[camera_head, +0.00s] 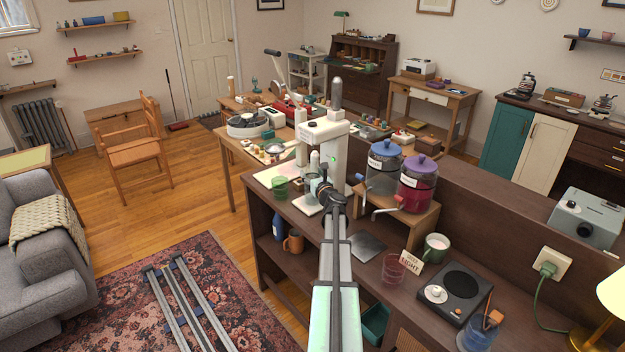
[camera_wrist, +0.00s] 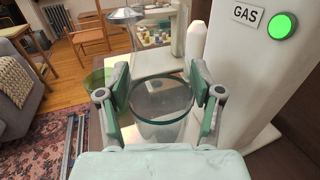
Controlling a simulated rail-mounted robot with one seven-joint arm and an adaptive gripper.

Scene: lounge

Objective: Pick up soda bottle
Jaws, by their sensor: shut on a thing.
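My gripper (camera_wrist: 160,100) is shut on a clear glass vessel (camera_wrist: 160,128) with a round rim, its two fingers on opposite sides. I cannot tell from its shape whether this vessel is the soda bottle. In the head view my gripper (camera_head: 320,189) is in front of the white soda machine (camera_head: 333,142), above the dark counter. The vessel's lower part is mostly hidden. The machine also shows in the wrist view (camera_wrist: 238,75), close on the right, with a GAS label and a lit green button.
A green glass (camera_head: 280,187) stands just left of my gripper. Two drink dispensers (camera_head: 418,184) stand on a wooden riser to the right. A red-tinted glass (camera_head: 393,269), a green mug (camera_head: 436,247) and a dark hotplate (camera_head: 459,292) are nearer on the counter.

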